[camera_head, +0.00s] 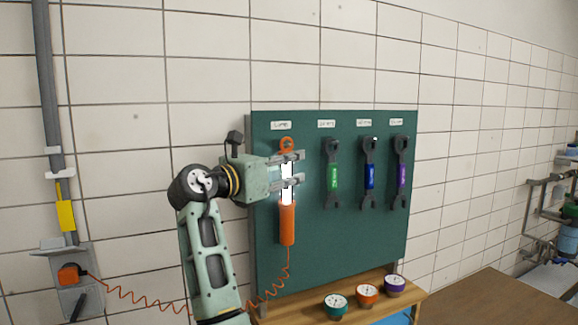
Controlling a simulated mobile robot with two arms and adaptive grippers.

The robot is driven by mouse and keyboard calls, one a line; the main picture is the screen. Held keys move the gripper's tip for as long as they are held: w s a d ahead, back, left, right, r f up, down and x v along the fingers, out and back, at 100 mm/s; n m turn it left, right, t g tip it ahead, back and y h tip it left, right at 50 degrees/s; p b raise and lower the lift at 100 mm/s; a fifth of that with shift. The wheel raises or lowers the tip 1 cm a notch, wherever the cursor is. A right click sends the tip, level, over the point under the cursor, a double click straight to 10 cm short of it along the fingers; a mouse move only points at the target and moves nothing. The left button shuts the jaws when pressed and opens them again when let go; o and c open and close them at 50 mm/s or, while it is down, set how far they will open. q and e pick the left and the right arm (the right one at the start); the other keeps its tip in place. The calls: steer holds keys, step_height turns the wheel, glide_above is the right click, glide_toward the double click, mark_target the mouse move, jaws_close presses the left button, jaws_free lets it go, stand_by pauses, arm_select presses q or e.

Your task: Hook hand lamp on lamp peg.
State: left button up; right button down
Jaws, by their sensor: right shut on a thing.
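The hand lamp (287,225) hangs upright in front of the green board, with an orange handle below, a glowing white tube, and an orange ring on top. My right gripper (297,168) is shut on the lamp around its white tube, reaching in from the left. The lamp's ring sits just below the board's left label. The lamp peg cannot be made out there, and I cannot tell whether the ring is around it or in front of it. My left gripper is not in view.
The green board (335,240) also holds green, blue and purple wrenches (333,178). Below it, a wooden ledge (405,300) carries three round gauges. An orange coiled cord (140,298) runs from the lamp to a wall socket (70,274) at left. Pipes stand at far right.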

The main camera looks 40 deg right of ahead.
steer(key=shift+w+f, duration=0.25)
steer(key=shift+f, duration=0.15)
